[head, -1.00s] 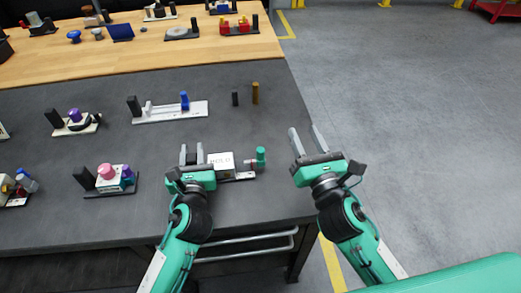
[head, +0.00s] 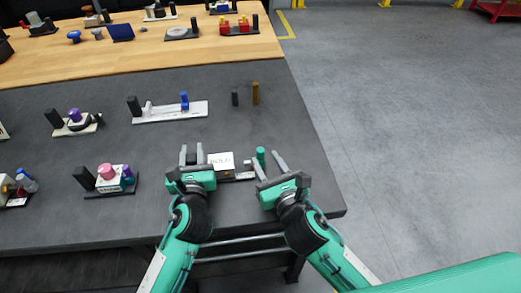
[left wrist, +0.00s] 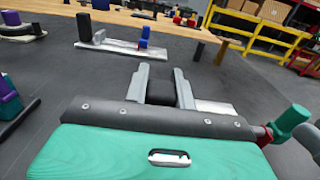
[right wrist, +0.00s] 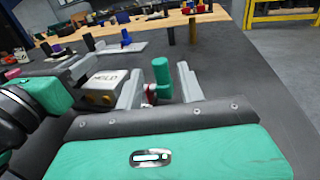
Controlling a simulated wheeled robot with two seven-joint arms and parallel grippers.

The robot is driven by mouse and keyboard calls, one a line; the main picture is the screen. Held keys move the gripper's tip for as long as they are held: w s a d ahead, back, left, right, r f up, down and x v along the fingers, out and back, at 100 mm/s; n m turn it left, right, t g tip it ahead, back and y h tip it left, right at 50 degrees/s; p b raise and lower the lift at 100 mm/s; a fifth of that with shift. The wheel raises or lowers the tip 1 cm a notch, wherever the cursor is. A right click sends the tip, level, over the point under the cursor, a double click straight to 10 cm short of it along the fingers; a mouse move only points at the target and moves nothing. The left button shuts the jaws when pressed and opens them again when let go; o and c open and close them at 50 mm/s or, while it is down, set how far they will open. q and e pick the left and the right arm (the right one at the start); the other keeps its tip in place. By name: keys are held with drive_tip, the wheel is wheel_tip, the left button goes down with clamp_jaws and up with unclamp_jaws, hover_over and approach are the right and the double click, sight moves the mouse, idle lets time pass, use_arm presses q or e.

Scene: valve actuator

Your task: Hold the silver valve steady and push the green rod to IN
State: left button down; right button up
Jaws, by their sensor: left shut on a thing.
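The silver valve (head: 222,161) is a pale, box-shaped body on a low base near the table's front edge. It also shows in the right wrist view (right wrist: 103,83). My left gripper (head: 192,154) is shut on a black post (left wrist: 160,92) at the valve's left side. The green rod (head: 261,155) stands upright at the valve's right end. In the right wrist view the green rod (right wrist: 162,76) has a red part (right wrist: 151,93) at its foot. My right gripper (head: 267,161) is open, its fingers on either side of the green rod with a gap to the right finger.
A fixture with a blue upright (head: 185,101) lies behind the valve. A dark peg (head: 235,98) and a brown peg (head: 255,93) stand farther back. A pink-topped fixture (head: 107,177) is at left. The grey table (head: 290,120) ends just right of my right gripper.

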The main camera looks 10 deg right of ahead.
sight(261, 155)
drive_tip(key=shift+x, duration=2.2)
clamp_jaws()
drive_tip(key=shift+a, duration=0.15)
